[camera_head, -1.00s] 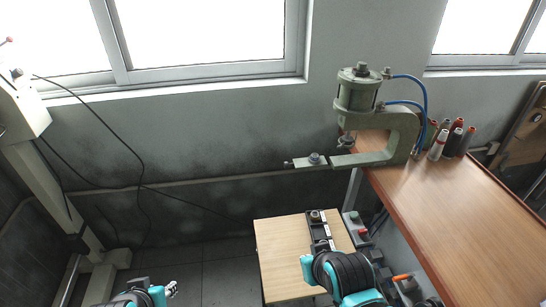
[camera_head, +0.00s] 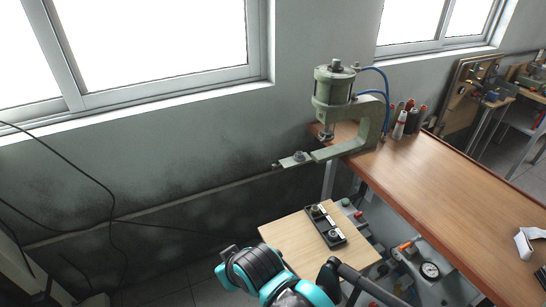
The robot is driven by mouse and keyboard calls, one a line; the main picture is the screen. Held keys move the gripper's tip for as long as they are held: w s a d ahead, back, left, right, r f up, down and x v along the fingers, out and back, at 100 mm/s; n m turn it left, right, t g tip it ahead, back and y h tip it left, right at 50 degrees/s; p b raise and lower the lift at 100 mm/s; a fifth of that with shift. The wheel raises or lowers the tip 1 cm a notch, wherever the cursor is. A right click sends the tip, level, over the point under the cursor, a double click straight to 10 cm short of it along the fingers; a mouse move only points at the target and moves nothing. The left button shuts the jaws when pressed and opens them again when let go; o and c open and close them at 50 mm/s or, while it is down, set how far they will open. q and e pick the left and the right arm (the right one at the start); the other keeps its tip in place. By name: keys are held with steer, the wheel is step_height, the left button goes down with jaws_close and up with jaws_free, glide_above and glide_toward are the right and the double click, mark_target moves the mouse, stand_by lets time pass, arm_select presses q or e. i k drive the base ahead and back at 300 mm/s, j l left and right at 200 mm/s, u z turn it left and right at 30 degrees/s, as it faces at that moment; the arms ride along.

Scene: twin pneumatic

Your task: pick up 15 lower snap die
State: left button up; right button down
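A black die tray (camera_head: 342,241) lies on a small pale wooden table (camera_head: 290,232) right of the picture's middle. It holds two small dark, round-topped dies, a far one (camera_head: 315,211) and a near one (camera_head: 333,235), with light label patches beside them. I cannot tell from their looks which is the lower snap die. A teal and black arm part of mine stands at the bottom middle, close in front of the wooden table. No gripper fingers show clearly, and nothing is seen held. Both dies sit in the tray.
A green C-frame pneumatic press (camera_head: 334,92) with blue hoses stands at the left end of a brown workbench (camera_head: 450,190). Several marker-like bottles (camera_head: 404,120) stand beside it. A gauge unit (camera_head: 428,270) sits low under the bench. The near bench top is mostly clear.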

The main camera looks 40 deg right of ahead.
mark_target(299, 155)
steer(key=i+j+z, duration=0.2)
steer(key=i, duration=0.25)
steer(key=i+j+z, duration=0.15)
steer(key=i, duration=0.3)
steer(key=i+z, duration=0.2)
steer(key=z, duration=0.25)
steer(key=i+z, duration=0.25)
steer(key=z, duration=0.25)
steer(key=i+j+z, duration=0.15)
steer(key=z, duration=0.3)
steer(key=i+j+z, duration=0.15)
steer(key=j+z, duration=0.15)
steer(key=z, duration=0.15)
steer(key=i+j+z, duration=0.15)
steer(key=z, duration=0.35)
steer(key=j, duration=0.05)
